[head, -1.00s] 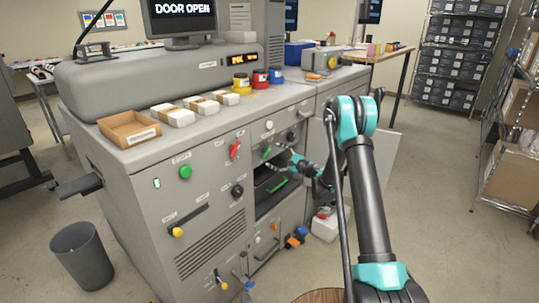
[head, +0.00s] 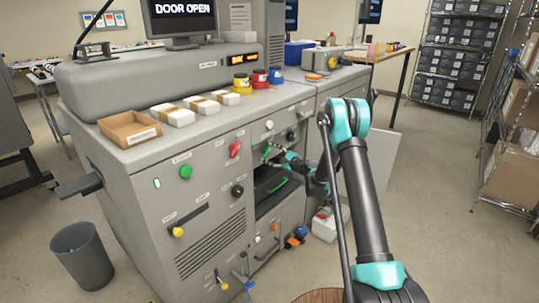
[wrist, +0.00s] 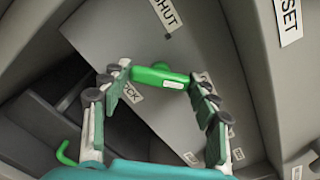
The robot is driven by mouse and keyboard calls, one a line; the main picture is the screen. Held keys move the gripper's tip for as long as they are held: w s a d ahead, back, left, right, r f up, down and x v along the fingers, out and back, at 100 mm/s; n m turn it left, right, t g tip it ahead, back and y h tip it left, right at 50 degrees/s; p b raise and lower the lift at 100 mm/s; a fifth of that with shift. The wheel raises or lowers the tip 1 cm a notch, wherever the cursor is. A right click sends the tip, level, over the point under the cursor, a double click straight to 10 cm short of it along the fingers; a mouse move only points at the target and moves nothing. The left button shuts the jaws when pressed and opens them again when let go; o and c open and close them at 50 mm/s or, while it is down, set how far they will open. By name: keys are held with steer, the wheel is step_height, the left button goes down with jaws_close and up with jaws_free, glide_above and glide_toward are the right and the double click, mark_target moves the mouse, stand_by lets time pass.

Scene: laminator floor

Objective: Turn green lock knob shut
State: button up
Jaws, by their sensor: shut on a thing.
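The green lock knob (wrist: 160,76) is a bar-shaped handle on a grey panel in the wrist view. It lies crosswise between the fingertips, beside a SHUT label (wrist: 167,13) and a partly covered label ending in CK. My gripper (wrist: 161,82) is shut on the knob, one finger at each end of the bar. In the head view my gripper (head: 274,153) is at the panel above the dark opening, and it mostly hides the knob.
A green handle (head: 278,186) sits in the dark opening (head: 266,200) below the gripper. A red lever (head: 235,149) and a round green button (head: 185,172) are on the machine front to the left. The monitor (head: 180,20) reads DOOR OPEN.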

steer(key=shift+n, duration=0.5)
steer(key=shift+c, duration=0.3)
steer(key=n, duration=1.6)
steer(key=shift+n, duration=0.7)
steer(key=o, duration=1.2)
steer(key=shift+c, duration=0.2)
